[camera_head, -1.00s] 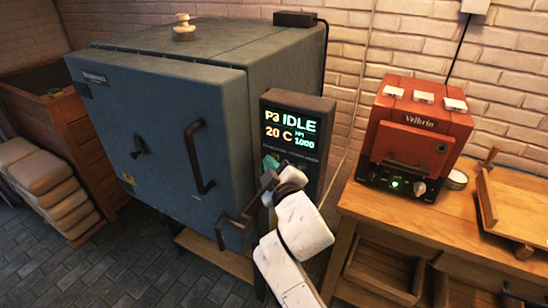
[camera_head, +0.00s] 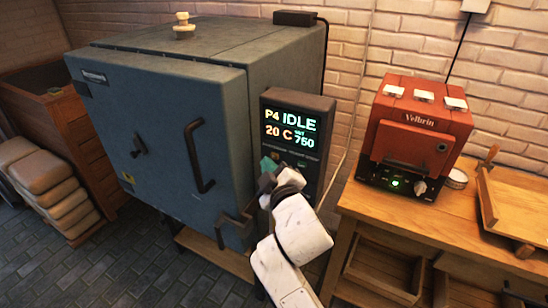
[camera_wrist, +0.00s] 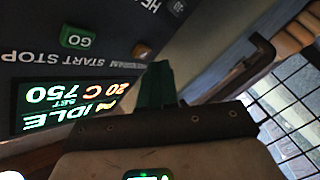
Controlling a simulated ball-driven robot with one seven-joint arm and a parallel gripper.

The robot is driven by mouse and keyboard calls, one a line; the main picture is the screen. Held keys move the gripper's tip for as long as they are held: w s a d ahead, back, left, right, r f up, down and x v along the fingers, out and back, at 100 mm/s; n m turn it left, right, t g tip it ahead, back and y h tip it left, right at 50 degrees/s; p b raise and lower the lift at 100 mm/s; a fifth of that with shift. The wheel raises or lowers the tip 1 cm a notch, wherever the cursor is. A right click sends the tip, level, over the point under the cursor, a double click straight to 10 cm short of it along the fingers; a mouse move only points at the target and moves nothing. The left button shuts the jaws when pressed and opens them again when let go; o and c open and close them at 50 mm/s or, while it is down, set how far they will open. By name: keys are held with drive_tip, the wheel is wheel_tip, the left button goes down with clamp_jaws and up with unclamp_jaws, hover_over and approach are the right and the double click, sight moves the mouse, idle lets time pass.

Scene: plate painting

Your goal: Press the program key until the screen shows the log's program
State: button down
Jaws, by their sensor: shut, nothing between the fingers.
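The control panel (camera_head: 326,108) on the kiln's right front carries a lit screen (camera_head: 290,130). It reads P4 IDLE, 20 C, set 750. In the wrist view the screen (camera_wrist: 70,102) appears upside down. My gripper (camera_head: 269,162) is shut and empty, just below the screen in the head view. A green GO key (camera_wrist: 78,39) shows further left. No log is recognisable.
The blue-grey kiln (camera_head: 165,125) has its door shut; the door handle (camera_head: 198,156) juts out left of my gripper. A red small kiln (camera_head: 415,135) stands on the wooden bench (camera_head: 375,208) to the right. Stacked sacks (camera_head: 50,185) lie at far left.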

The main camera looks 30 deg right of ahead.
drive_tip(key=shift+a, duration=0.1)
drive_tip(key=s+a, duration=0.1)
drive_tip(key=a, duration=0.1)
drive_tip(key=s+a+b, duration=0.1)
drive_tip(key=s+a, duration=0.1)
idle(0.7)
idle(0.6)
drive_tip(key=s+d+f+m+g, duration=0.35)
drive_tip(key=s+f, duration=0.25)
drive_tip(key=f, duration=0.2)
drive_tip(key=s+d+f+m+g, duration=0.2)
drive_tip(key=s+d+f+g, duration=0.25)
drive_tip(key=s+f, duration=0.3)
drive_tip(key=s+f+m+g, duration=0.1)
drive_tip(key=s+f+g, duration=0.1)
drive_tip(key=s, duration=0.5)
drive_tip(key=s+f+m+g+y, duration=0.1)
drive_tip(key=s+f+g, duration=0.2)
drive_tip(key=s+f, duration=0.2)
drive_tip(key=s+d+f+m+g+y, duration=0.1)
drive_tip(key=s+f+g, duration=0.2)
drive_tip(key=s, duration=0.8)
drive_tip(key=shift+f, duration=0.6)
